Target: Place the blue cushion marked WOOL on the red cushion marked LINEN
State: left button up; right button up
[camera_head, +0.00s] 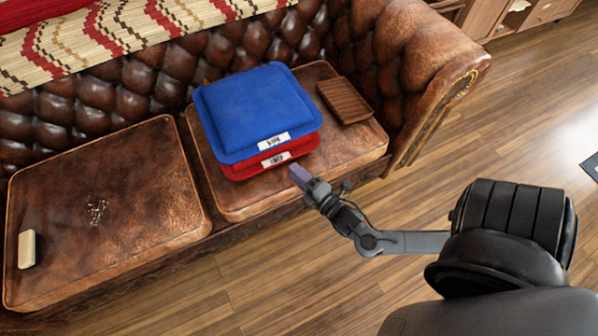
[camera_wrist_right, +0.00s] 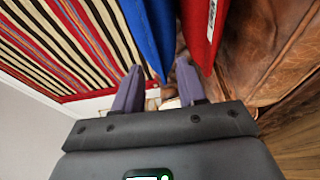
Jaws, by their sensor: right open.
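The blue cushion (camera_head: 257,105) lies flat on top of the red cushion (camera_head: 245,170), on the right-hand seat of the sofa. Their white labels show at the front edges; the lettering is too small to read surely. The red cushion shows only as a band under the blue one. My right gripper (camera_head: 300,176) is open and empty, at the front right corner of the stack. In the right wrist view the blue cushion (camera_wrist_right: 150,32) and the red cushion (camera_wrist_right: 200,35) show just beyond the spread fingers (camera_wrist_right: 158,82). My left gripper is not in view.
A brown ridged slab (camera_head: 345,99) lies right of the stack. A striped throw (camera_head: 120,35) covers the backrest. The wooden floor (camera_head: 410,190) is clear in front.

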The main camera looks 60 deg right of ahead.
jog(key=s+a+f+m+g+y, duration=0.1)
jog(key=a+f+m+g+y, duration=0.2)
jog(key=a+m+g, duration=0.55)
jog(key=s+a+r+m+g, duration=0.2)
jog(key=s, duration=0.2)
jog(key=s+a+r+m+g+y, duration=0.1)
jog(key=s+a+m+g, duration=0.1)
jog(key=s, duration=0.3)
jog(key=shift+s+a+r+m+g, duration=0.15)
jog(key=shift+a+r+m+g, duration=0.15)
jog(key=shift+g, duration=0.45)
jog(key=shift+r, duration=0.1)
notch_tip(320, 180, up, 59)
jog(key=p, duration=5.8)
jog(key=shift+p, duration=0.4)
